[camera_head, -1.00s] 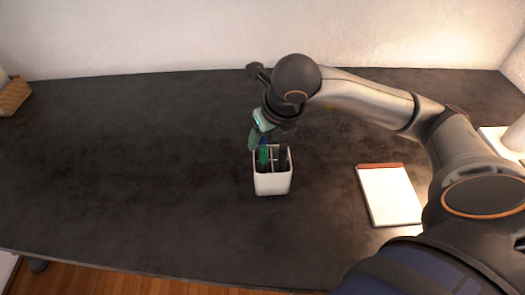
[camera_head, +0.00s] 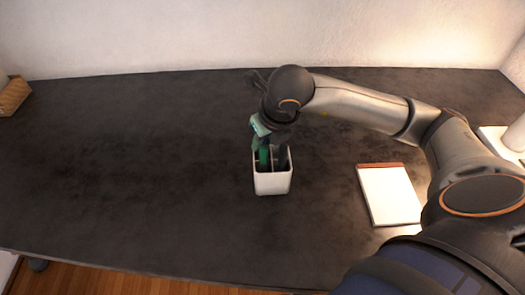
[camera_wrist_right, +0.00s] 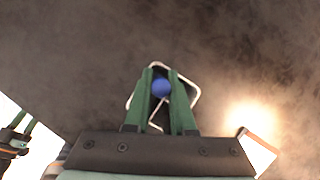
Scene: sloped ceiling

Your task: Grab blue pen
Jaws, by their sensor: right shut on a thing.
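The blue pen (camera_wrist_right: 161,87) shows as a round blue end between the fingers of my right gripper (camera_wrist_right: 161,90) in the right wrist view. The gripper is shut on it. A white pen holder (camera_head: 272,183) with compartments stands upright on the dark table. In the head view my right gripper (camera_head: 268,152) points down into the top of the holder, and its green finger hides the pen there. The holder's rim (camera_wrist_right: 128,102) also shows around the fingertips in the wrist view.
The dark table (camera_head: 140,170) is mostly clear left of the holder. A notepad (camera_head: 390,195) with a brown top edge lies to the right. A woven box (camera_head: 14,96) is at the far left, and a white object (camera_head: 505,143) is at the right edge.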

